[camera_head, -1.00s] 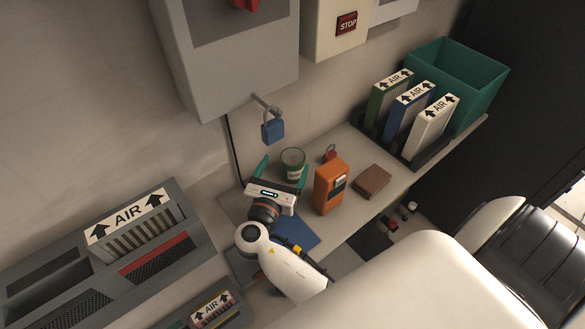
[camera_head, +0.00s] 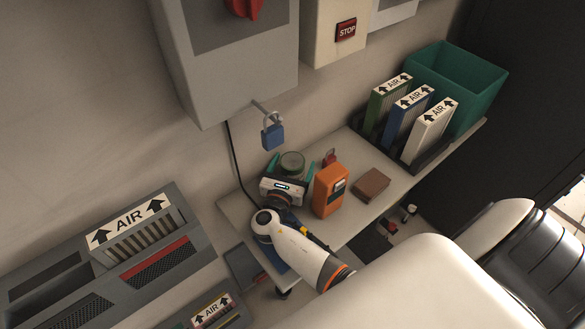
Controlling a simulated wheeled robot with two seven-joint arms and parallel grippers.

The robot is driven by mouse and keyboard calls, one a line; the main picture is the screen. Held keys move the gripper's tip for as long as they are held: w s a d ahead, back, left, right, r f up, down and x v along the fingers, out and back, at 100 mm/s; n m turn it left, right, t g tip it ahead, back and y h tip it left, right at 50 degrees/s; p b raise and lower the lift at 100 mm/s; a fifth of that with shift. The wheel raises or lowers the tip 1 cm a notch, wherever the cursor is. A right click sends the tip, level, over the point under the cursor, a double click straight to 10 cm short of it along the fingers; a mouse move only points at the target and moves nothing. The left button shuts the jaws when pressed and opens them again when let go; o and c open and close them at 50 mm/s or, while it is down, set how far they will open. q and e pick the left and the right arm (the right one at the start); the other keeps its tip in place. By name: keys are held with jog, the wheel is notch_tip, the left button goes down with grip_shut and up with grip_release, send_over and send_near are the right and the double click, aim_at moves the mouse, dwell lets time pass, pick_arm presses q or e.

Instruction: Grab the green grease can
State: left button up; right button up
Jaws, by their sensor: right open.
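The green grease can (camera_head: 292,163) stands on the shelf below the blue padlock. My right gripper (camera_head: 291,166) is open, with its teal fingers on either side of the can. The gripper body hides the lower part of the can, so I cannot tell whether the fingers touch it. My left gripper does not show in the view.
An orange handheld device (camera_head: 329,190) stands close to the right of my gripper. A brown block (camera_head: 371,184) and a red padlock (camera_head: 330,158) are beyond it. A blue padlock (camera_head: 272,136) hangs above from the grey cabinet (camera_head: 235,75). AIR filters (camera_head: 407,112) stand in a rack near a green bin (camera_head: 462,85).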

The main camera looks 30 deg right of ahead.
jog(key=c, duration=1.2)
